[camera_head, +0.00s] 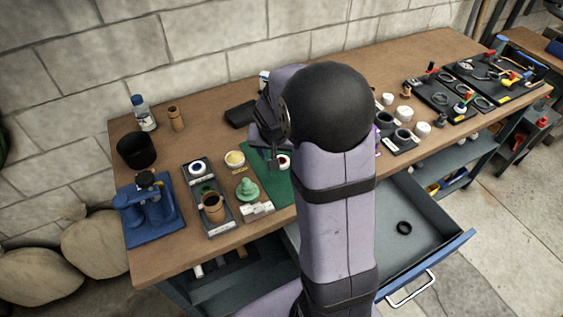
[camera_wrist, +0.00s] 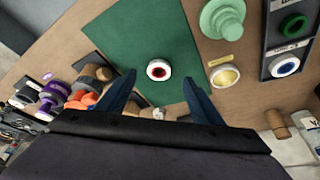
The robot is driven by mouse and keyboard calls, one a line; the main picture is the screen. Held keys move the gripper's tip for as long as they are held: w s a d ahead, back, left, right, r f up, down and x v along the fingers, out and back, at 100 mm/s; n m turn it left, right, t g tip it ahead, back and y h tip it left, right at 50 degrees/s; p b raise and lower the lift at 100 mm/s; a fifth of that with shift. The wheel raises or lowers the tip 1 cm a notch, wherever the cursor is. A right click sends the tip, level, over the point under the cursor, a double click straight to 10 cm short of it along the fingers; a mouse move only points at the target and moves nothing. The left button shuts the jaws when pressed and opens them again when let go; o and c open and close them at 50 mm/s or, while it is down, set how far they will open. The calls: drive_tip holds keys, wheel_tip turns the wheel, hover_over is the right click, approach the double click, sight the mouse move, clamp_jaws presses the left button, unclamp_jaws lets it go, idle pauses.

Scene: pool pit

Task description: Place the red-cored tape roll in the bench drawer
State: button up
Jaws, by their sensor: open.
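The red-cored tape roll (camera_wrist: 158,70) is white outside with a dark red core and lies flat on the green mat (camera_wrist: 135,30). In the head view the roll (camera_head: 283,162) shows just beside my gripper (camera_head: 272,150). My gripper (camera_wrist: 158,90) is open above the mat, its two blue fingers spread, and the roll appears between and just beyond the fingertips. The fingers do not touch it. The bench drawer (camera_head: 440,243) is pulled open at the right front of the bench, with a black ring (camera_head: 404,228) lying inside. My arm hides the drawer's left part.
A blue-cored white roll (camera_wrist: 285,66) and a green-cored roll (camera_wrist: 293,25) sit in a dark tray left of the mat in the head view. A green stacked piece (camera_head: 247,190) and yellow-filled bowl (camera_head: 235,160) stand near the mat. Purple and orange items (camera_wrist: 72,97) crowd its other side.

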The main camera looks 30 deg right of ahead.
sight(281, 160)
drive_tip(key=shift+x, duration=1.15)
drive_tip(key=shift+w+d+p, duration=0.1)
drive_tip(key=shift+p, duration=0.25)
drive_tip(key=shift+w+p+x, duration=0.1)
drive_tip(key=shift+p+x, duration=0.2)
drive_tip(key=shift+x, duration=0.95)
drive_tip(key=shift+w+p+x, duration=0.15)
drive_tip(key=shift+p+x, duration=0.15)
drive_tip(key=shift+x, duration=0.95)
drive_tip(key=shift+d+r, duration=0.15)
drive_tip(key=c, duration=1.2)
drive_tip(key=shift+r, duration=0.1)
wheel_tip(281, 160, up, 10)
drive_tip(key=shift+f, duration=0.1)
